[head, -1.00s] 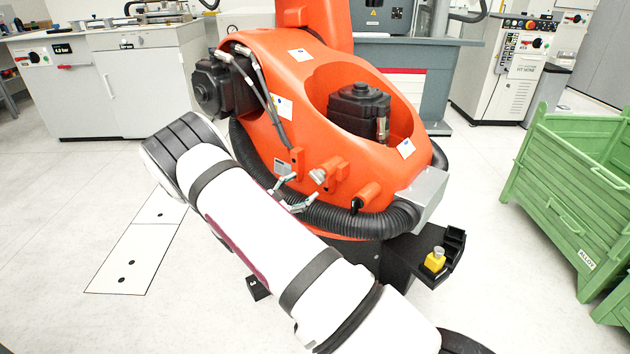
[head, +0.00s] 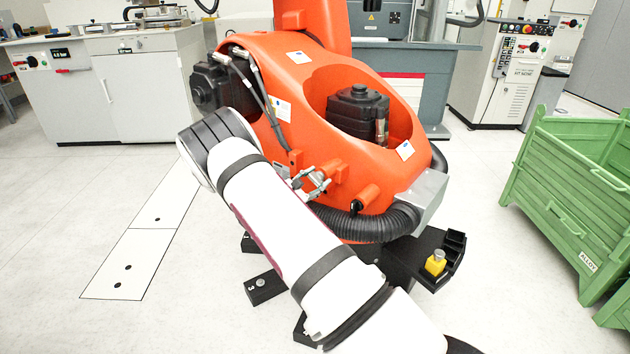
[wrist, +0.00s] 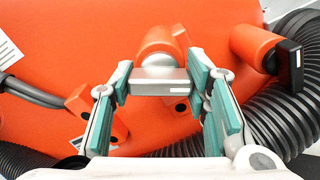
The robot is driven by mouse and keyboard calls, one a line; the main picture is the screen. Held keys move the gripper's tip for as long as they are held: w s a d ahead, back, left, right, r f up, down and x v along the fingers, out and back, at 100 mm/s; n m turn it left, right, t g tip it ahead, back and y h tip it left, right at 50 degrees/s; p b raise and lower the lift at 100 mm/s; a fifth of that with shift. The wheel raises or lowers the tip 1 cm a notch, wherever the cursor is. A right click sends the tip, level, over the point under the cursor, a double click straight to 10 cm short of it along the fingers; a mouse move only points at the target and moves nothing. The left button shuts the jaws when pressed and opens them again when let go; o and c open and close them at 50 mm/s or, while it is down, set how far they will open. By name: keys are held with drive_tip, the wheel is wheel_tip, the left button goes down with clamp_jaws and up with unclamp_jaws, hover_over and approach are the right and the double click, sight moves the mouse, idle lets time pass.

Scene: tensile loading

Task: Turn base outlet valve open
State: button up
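The base outlet valve is taken to be the orange stub with a silver block-shaped handle (wrist: 160,81) on the orange machine base; the handle lies crosswise in the wrist view. My gripper (wrist: 160,84) is open, with its teal-padded fingers on either side of the handle, one near each end. I cannot tell whether the pads touch it. In the head view my gripper (head: 312,183) is at the lower front of the orange base (head: 330,150), and the handle is mostly covered by the fingers there.
A second orange stub with a black end (wrist: 286,62) stands right of the valve. A black ribbed hose (wrist: 265,115) curves below it. A yellow-topped button box (head: 435,262) and green crates (head: 565,200) stand to the right. The floor at left is clear.

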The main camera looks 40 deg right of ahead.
drive_tip(key=shift+c, duration=1.4)
drive_tip(key=n+p, duration=0.2)
drive_tip(key=n, duration=0.3)
drive_tip(key=shift+n, duration=0.4)
drive_tip(key=n+p, duration=0.1)
drive_tip(key=n, duration=0.4)
drive_tip(key=n+p, duration=0.1)
drive_tip(key=n, duration=0.4)
drive_tip(key=shift+n, duration=0.4)
drive_tip(key=n, duration=0.5)
drive_tip(key=shift+n, duration=0.3)
